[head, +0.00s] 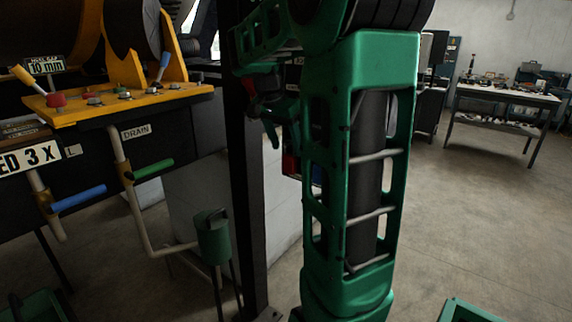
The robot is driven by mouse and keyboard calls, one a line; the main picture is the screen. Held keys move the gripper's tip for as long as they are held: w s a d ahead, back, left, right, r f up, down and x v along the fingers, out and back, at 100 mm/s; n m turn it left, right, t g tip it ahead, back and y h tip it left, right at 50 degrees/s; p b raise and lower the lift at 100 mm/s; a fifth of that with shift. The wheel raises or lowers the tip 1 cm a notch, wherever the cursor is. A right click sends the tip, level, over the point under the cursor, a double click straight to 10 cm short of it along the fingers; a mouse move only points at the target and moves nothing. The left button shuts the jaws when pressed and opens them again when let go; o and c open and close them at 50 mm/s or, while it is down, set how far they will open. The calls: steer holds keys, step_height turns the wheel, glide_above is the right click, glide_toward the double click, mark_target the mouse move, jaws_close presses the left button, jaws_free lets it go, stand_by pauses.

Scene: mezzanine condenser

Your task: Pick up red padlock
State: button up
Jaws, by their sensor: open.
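My gripper (273,132) shows in the head view, left of my large green arm link and partly hidden by it. It is green and dark and open, with its fingers pointing down. A small red block-like thing (290,165) shows just below it, beside a small blue one (316,174) seen through the gaps in my arm. The red one may be the padlock, but it is too small and too covered to be sure. I cannot tell how far the gripper is from it, and I see nothing between the fingers.
A dark upright post (248,190) stands left of my gripper. A yellow bracket (135,103) with knobs, a DRAIN label and pipes with green and blue handles is at left. A green canister (213,238) stands low.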

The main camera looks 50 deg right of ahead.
mark_target(289, 155)
steer(key=x, duration=0.5)
steer(key=shift+s+a, duration=0.2)
steer(key=shift+a, duration=0.1)
steer(key=shift+c, duration=0.7)
steer(key=c, duration=1.1)
steer(key=shift+o, duration=0.2)
steer(key=shift+r, duration=0.55)
steer(key=shift+a+r, duration=0.2)
steer(key=s+a, duration=0.1)
steer(key=a, duration=1.6)
steer(key=shift+s+a, duration=0.25)
steer(key=shift+a, duration=0.05)
